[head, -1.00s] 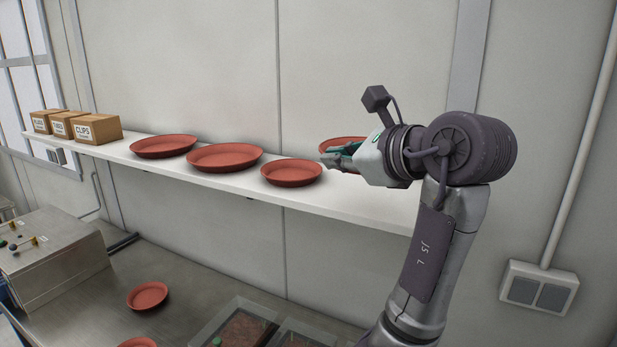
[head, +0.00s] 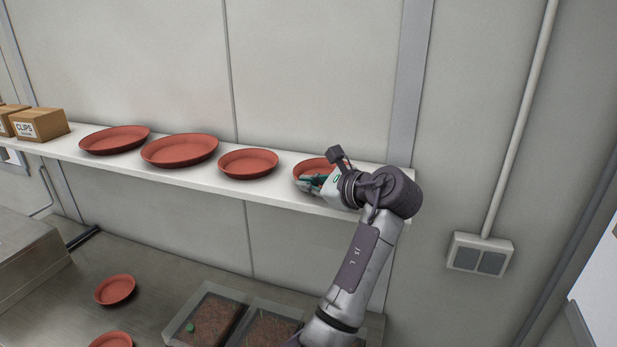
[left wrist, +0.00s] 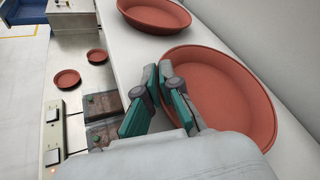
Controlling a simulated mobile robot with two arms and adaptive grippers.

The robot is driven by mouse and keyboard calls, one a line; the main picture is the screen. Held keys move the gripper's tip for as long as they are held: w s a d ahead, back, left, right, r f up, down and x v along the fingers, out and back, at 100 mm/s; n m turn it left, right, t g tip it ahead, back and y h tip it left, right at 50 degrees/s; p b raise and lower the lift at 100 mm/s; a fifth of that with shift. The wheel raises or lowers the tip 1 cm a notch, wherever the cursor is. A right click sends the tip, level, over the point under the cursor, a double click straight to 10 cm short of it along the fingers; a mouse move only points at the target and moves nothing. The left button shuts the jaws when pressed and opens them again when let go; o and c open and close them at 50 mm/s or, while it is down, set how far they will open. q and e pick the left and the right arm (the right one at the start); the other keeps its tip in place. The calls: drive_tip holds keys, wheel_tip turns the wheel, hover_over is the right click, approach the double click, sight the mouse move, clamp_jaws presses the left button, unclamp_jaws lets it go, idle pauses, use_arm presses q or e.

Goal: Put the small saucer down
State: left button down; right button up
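The small saucer (head: 313,165), round and terracotta, is at the right end of the white shelf, at shelf level. I cannot tell whether its whole base touches the shelf. In the left wrist view the saucer (left wrist: 226,92) fills the right side, tilted in the picture. My left gripper (head: 308,181) is at its front rim. In the left wrist view its green-padded fingers (left wrist: 160,72) are close together, one outside the rim and one over the inside, pinching it. The fingers hide part of the rim. My right gripper is not in view.
The shelf (head: 215,184) also holds three saucers in a row to the left, the nearest (head: 248,163) close by, and cardboard boxes (head: 38,124). Below, the bench has two saucers (head: 115,289) and soil-filled trays (head: 212,318). The wall stands close behind the shelf.

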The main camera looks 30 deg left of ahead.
use_arm(q)
drive_tip(key=c, duration=1.6)
unclamp_jaws()
drive_tip(key=shift+f, duration=0.1)
drive_tip(key=shift+d, duration=0.1)
drive_tip(key=shift+s+d+b, duration=0.1)
drive_tip(key=shift+d+b, duration=0.25)
drive_tip(key=shift+b, duration=0.1)
drive_tip(key=b+v, duration=0.4)
drive_tip(key=v, duration=0.7)
drive_tip(key=shift+r+b, duration=0.25)
drive_tip(key=shift+b, duration=0.05)
